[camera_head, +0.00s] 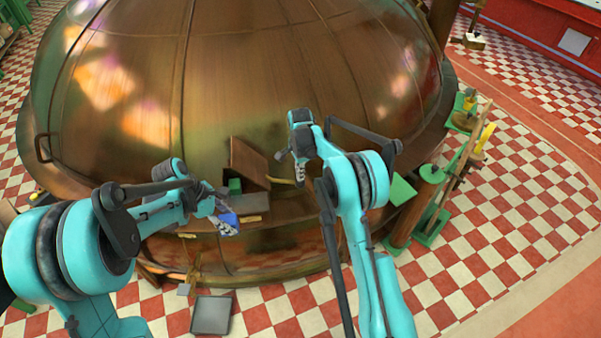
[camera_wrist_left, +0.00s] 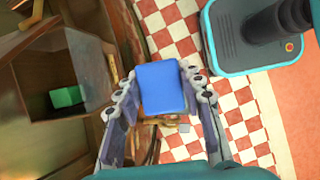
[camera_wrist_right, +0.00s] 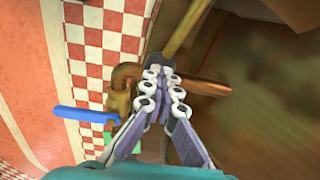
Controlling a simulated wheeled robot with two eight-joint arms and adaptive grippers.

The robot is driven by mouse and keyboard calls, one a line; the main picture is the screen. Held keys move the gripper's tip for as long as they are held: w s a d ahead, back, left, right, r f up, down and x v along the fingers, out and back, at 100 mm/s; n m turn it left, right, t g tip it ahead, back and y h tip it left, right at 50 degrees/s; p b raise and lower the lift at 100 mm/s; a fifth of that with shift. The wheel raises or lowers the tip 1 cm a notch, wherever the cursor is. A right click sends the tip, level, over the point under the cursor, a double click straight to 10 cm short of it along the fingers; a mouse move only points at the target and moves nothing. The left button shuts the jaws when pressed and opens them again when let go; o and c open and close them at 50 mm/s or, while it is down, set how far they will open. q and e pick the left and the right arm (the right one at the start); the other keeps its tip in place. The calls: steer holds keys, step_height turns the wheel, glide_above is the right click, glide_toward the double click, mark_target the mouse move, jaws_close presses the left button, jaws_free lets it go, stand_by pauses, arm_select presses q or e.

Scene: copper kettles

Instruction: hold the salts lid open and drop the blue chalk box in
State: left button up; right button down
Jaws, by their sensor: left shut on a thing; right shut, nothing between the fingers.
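The salts box (camera_head: 265,197) is on the front of the big copper kettle. Its brown lid (camera_head: 248,160) stands raised, and a green block (camera_head: 235,186) shows inside; in the left wrist view the open box holds this green block (camera_wrist_left: 66,97). My left gripper (camera_head: 228,222) is shut on the blue chalk box (camera_wrist_left: 162,88), in front of the salts box and beside its opening. My right gripper (camera_head: 300,172) is shut and empty, just right of the lid. A brass rod (camera_wrist_right: 185,28) lies at its fingertips; I cannot tell whether they touch.
The copper kettle (camera_head: 300,70) fills the back. A brass valve with a blue handle (camera_wrist_right: 88,115) shows in the right wrist view. Green-based posts (camera_head: 432,174) stand to the right. A grey plate (camera_head: 211,315) lies low at the front. The checkered floor at right is mostly clear.

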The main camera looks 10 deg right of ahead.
steer(key=shift+a+f, duration=0.1)
steer(key=shift+f, duration=0.6)
steer(key=shift+a+f, duration=0.25)
steer(key=shift+f, duration=0.4)
arm_select(q)
steer(key=w, duration=1.9)
steer(key=shift+d+f, duration=0.2)
steer(key=shift+d, duration=0.15)
steer(key=o, duration=1.5)
steer(key=o, duration=0.5)
steer(key=shift+o, duration=0.2)
